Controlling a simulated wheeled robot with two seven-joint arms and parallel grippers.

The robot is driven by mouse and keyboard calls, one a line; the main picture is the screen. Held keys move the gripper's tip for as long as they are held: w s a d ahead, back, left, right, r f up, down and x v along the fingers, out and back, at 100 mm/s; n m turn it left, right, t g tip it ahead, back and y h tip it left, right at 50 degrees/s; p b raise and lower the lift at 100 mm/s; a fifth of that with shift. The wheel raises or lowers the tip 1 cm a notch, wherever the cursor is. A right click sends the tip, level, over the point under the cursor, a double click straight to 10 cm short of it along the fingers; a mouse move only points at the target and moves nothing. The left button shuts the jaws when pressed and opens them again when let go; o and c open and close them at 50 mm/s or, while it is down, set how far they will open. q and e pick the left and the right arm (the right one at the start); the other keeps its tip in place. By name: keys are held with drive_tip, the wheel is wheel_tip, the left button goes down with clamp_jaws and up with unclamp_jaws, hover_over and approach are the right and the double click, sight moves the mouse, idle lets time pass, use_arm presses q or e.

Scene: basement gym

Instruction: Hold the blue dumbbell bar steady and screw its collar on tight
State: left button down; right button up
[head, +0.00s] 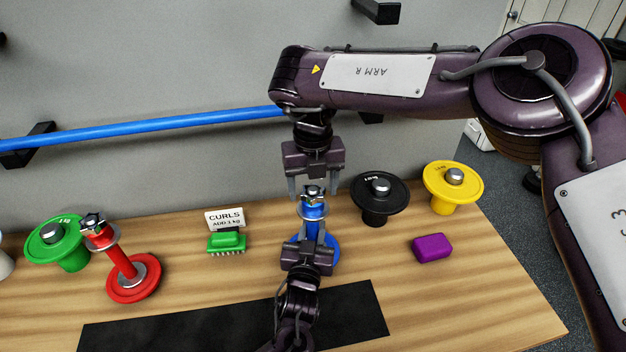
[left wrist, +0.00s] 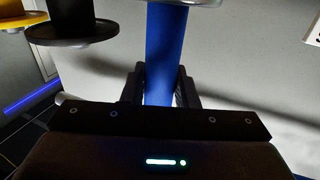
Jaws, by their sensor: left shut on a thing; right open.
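The blue dumbbell bar (head: 312,230) stands upright on its blue disc (head: 330,252) on the bench. A silver star-shaped collar (head: 313,193) sits at its top; how tight it is I cannot tell. My left gripper (head: 308,243) is shut on the bar from the near side. In the left wrist view the bar (left wrist: 165,50) runs up between the two dark fingers (left wrist: 163,90), under a silver flange (left wrist: 185,2). My right gripper (head: 313,184) points down from above, open, with one finger on each side of the collar; contact is not clear.
A red dumbbell bar (head: 122,262) leans at the left, near a green plate (head: 72,243). A green brush (head: 227,243) and a CURLS sign (head: 225,219) stand behind. Black (head: 395,198) and yellow (head: 440,185) plates and a purple block (head: 432,248) are right. A black mat (head: 200,332) lies in front.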

drive_tip(key=c, duration=1)
drive_tip(key=m, duration=0.5)
drive_tip(key=o, duration=1.2)
drive_tip(key=shift+c, duration=0.2)
wheel_tip(320, 180, up, 12)
